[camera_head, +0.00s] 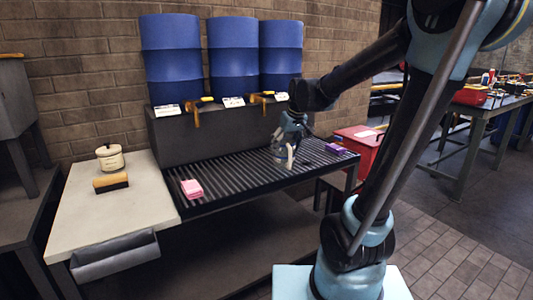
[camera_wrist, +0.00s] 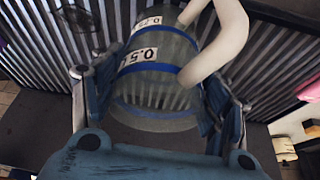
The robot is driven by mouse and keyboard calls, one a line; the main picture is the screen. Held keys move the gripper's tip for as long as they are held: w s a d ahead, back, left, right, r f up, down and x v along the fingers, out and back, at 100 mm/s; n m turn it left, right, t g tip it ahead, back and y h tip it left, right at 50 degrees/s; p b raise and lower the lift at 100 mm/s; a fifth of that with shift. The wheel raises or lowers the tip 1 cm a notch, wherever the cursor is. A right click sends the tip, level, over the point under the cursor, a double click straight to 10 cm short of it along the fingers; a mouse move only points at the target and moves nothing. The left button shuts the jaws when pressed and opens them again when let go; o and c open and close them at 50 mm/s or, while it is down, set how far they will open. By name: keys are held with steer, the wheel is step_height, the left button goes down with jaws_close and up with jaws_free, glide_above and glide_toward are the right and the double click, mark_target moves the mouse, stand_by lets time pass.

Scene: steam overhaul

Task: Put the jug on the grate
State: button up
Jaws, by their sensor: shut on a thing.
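The jug (camera_wrist: 158,98) is clear with blue bands, white 0.5 labels and a white handle (camera_wrist: 222,45). In the wrist view it sits between the two fingers of my gripper (camera_wrist: 160,92), which is shut on it. In the head view my gripper (camera_head: 287,146) is over the right half of the black slatted grate (camera_head: 235,169), and the jug there is small and partly hidden by the fingers. The jug is at or just above the slats; I cannot tell whether it touches them.
A pink sponge stack (camera_head: 192,188) and a purple block (camera_head: 336,149) lie on the grate. Blue barrels (camera_head: 233,50) with taps stand behind. A cream pot (camera_head: 110,156) and a brush (camera_head: 111,182) are on the left counter. A red box (camera_head: 362,146) stands right.

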steer(key=shift+w+a+f, duration=0.6)
steer(key=shift+w+a, duration=0.8)
steer(key=shift+w, duration=1.2)
steer(key=shift+w+a+f, duration=0.6)
steer(key=shift+w+a, duration=0.8)
steer(key=shift+w, duration=1.15)
steer(key=shift+w+a+f, duration=0.6)
steer(key=shift+w+a, duration=0.8)
steer(key=shift+w, duration=1.2)
steer(key=o, duration=1.2)
steer(key=shift+r, duration=0.1)
steer(key=v, duration=1.2)
steer(key=s+d+f+m+h, duration=0.1)
steer(key=s+d+f, duration=0.2)
steer(key=s+d, duration=0.5)
steer(key=s+d+f+m, duration=0.25)
steer(key=s+d, duration=0.35)
steer(key=s, duration=0.4)
steer(key=s+d+f, duration=0.2)
steer(key=s+f, duration=0.2)
steer(key=s, duration=0.2)
steer(key=s+d+f+m+g, duration=0.1)
steer(key=s+d+f, duration=0.2)
steer(key=s+f, duration=0.2)
steer(key=s+d+f+m+h, duration=0.1)
steer(key=s+d+f, duration=0.2)
steer(key=s+f, duration=0.2)
steer(key=shift+s+f+g, duration=0.15)
steer(key=shift+s+g, duration=0.15)
steer(key=shift+s, duration=1.15)
